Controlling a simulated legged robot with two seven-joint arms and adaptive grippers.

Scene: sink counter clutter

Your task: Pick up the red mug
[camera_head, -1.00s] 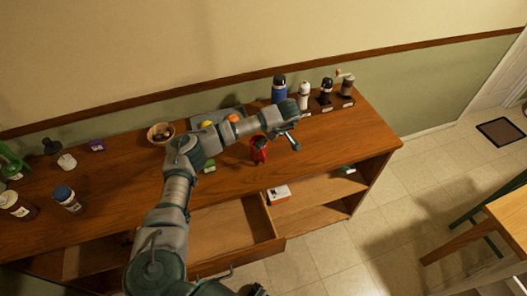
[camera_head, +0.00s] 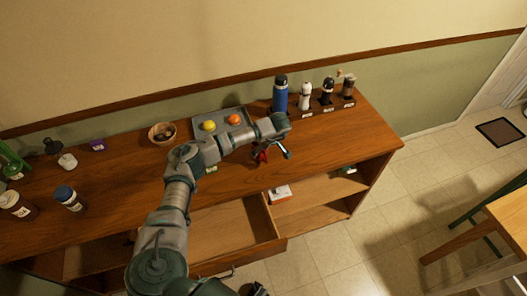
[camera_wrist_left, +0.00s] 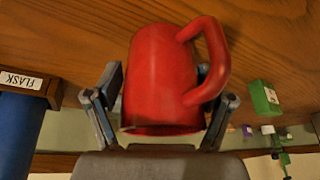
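The red mug (camera_head: 262,157) stands on the wooden counter in the head view, largely covered by my left gripper (camera_head: 272,150). In the left wrist view the red mug (camera_wrist_left: 158,80) fills the space between the two fingers of my left gripper (camera_wrist_left: 160,105), with its handle toward the right finger. The fingers are spread, one on each side of the mug. A narrow gap shows at the left finger. Contact at the right finger is hidden by the handle.
Behind the arm lies a grey tray (camera_head: 201,116) with a yellow and an orange round item. A blue flask (camera_head: 280,95) and several labelled bottles line the back right. A wooden bowl (camera_head: 161,133) stands to the left. An open drawer (camera_head: 268,222) juts out below.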

